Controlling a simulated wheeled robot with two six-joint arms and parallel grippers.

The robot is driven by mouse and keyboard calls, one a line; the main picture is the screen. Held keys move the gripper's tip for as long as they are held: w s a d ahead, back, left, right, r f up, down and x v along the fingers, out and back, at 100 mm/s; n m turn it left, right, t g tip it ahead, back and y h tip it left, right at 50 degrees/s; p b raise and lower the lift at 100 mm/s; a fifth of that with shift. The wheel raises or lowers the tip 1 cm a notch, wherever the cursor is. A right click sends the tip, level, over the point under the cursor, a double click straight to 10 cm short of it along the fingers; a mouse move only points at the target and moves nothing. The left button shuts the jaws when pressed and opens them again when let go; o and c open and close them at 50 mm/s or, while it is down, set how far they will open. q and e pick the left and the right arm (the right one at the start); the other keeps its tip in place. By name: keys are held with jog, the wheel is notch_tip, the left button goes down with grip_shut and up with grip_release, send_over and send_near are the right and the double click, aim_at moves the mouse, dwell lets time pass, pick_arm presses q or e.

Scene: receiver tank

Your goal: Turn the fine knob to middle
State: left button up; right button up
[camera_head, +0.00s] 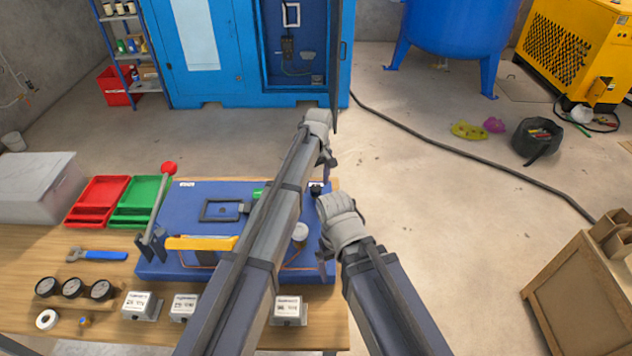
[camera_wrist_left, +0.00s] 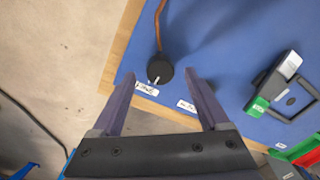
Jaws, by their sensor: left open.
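A round black knob (camera_wrist_left: 160,70) with a white pointer mark sits near the edge of the blue panel (camera_wrist_left: 220,30); a small white label (camera_wrist_left: 146,89) lies beside it, too blurred to read. In the head view the knob (camera_head: 316,188) is small, at the panel's far right corner. My left gripper (camera_head: 325,172) is open above that corner, pointing down. In the left wrist view the knob shows between its two fingers, and no contact is visible. A second label (camera_wrist_left: 187,106) is by the right finger. My right gripper (camera_head: 322,250) is low beside the panel's right edge; its jaws are unclear.
A red-tipped lever (camera_head: 168,169), a yellow bar (camera_head: 200,243) and a green-ended slide (camera_wrist_left: 260,105) are on the panel. Red (camera_head: 98,198) and green trays (camera_head: 143,198), a wrench (camera_head: 96,254) and gauges (camera_head: 72,288) lie left. Open floor lies beyond.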

aim_at(317, 187)
pick_arm(q)
notch_tip(317, 187, up, 6)
jog(key=p, duration=0.5)
jog(key=shift+d, duration=0.1)
jog(key=shift+f, duration=0.15)
notch_tip(317, 187, down, 8)
jog(key=b, duration=0.7)
jog(key=shift+r+b, duration=0.2)
jog(key=shift+b, duration=0.15)
jog(key=shift+r, duration=0.15)
